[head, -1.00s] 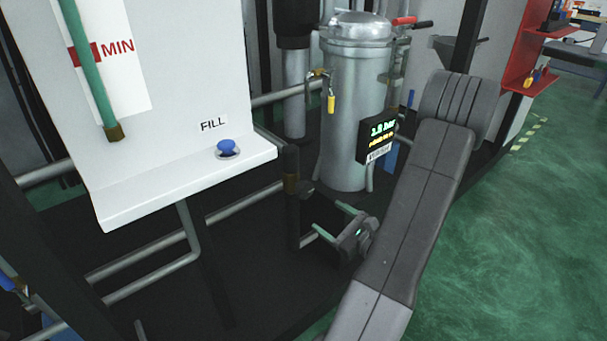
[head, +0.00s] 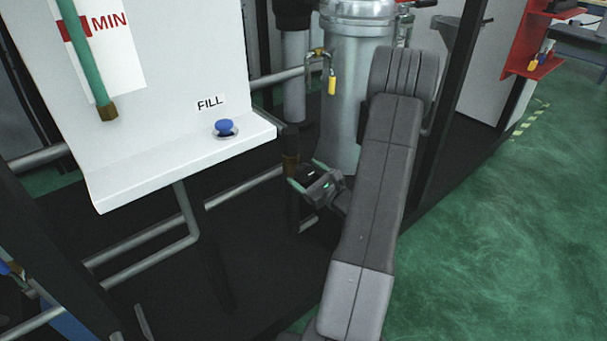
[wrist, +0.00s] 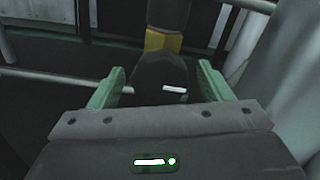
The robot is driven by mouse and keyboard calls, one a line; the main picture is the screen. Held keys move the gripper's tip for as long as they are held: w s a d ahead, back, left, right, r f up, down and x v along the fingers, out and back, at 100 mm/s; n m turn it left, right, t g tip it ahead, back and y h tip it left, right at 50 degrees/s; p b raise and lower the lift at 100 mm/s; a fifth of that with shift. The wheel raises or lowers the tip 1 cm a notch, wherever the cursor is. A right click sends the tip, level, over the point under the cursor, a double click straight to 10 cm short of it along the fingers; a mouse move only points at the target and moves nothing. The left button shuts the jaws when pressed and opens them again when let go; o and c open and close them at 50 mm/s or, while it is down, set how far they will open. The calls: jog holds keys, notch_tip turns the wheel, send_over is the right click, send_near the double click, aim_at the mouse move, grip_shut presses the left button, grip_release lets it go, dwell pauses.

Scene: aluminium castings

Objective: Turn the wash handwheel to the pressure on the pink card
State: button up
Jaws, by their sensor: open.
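A dark round knob (wrist: 158,72) with a white mark, which appears to be the wash handwheel, sits below a brass-coloured collar in the wrist view. My gripper (wrist: 160,84) is open, with its two green fingers on either side of the knob. I cannot tell whether they touch it. In the head view my gripper (head: 308,175) is at the dark upright pipe with the brass section (head: 290,165), and it hides the knob. No pink card is in view. The pressure display does not show now.
A white panel (head: 180,150) with a blue FILL button (head: 224,127) stands to the left. A steel vessel (head: 345,120) with a yellow-handled valve (head: 331,84) stands behind my gripper. Grey pipes (head: 165,232) run low at the left. Green floor (head: 500,220) is clear at right.

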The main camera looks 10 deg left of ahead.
jog(key=shift+w+a, duration=0.45)
jog(key=shift+a, duration=0.15)
jog(key=c, duration=1)
jog(key=shift+m, duration=0.4)
jog(key=m+p, duration=0.3)
jog(key=m, duration=0.2)
jog(key=shift+r, duration=0.15)
jog(key=m+p, duration=0.2)
jog(key=m, duration=0.2)
jog(key=shift+m+p, duration=0.3)
jog(key=shift+p, duration=0.05)
jog(key=shift+f, duration=0.2)
